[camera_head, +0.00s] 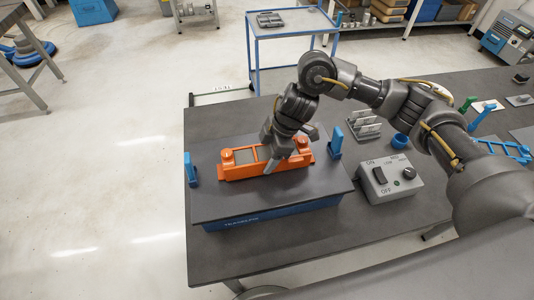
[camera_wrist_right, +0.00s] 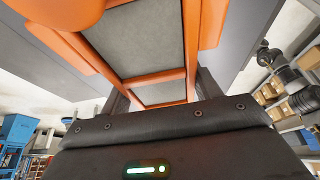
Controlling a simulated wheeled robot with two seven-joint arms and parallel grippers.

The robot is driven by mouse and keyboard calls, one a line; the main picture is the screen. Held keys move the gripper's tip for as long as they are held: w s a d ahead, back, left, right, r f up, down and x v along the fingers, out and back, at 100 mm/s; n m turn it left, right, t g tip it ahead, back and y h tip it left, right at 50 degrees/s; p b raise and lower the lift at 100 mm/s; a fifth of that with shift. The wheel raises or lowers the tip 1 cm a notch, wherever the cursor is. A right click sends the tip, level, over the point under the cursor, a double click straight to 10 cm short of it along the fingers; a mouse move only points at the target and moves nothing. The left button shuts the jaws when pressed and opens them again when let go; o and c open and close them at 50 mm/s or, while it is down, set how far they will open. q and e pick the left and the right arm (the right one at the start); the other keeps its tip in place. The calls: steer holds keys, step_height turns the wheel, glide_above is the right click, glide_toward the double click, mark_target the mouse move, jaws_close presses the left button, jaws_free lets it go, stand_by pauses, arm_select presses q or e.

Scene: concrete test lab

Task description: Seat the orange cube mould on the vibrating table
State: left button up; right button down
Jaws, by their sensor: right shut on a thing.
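The orange cube mould (camera_head: 236,171) is long, with round knobs near its ends and grey-filled compartments. It is over the dark top plate of the vibrating table (camera_head: 300,194); I cannot tell whether it rests flat or hangs just above. My right gripper (camera_head: 272,161) reaches down from above and is shut on the mould near its middle, hiding part of it. In the right wrist view the mould (camera_wrist_right: 134,83) fills the upper middle, between the two dark fingers (camera_wrist_right: 162,95). A blue clamp stands beyond each end, left (camera_head: 191,168) and right (camera_head: 336,142), both apart from the mould. My left gripper is out of view.
The plate in front of the mould is clear. A blue-framed cart (camera_head: 290,32) stands beyond the workbench.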

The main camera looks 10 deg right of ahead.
stand_by(0.5)
steer(key=shift+c, duration=1.3)
jaws_free()
steer(key=shift+s+f, duration=0.1)
steer(key=shift+f, duration=0.1)
steer(key=shift+r+p, duration=2.6)
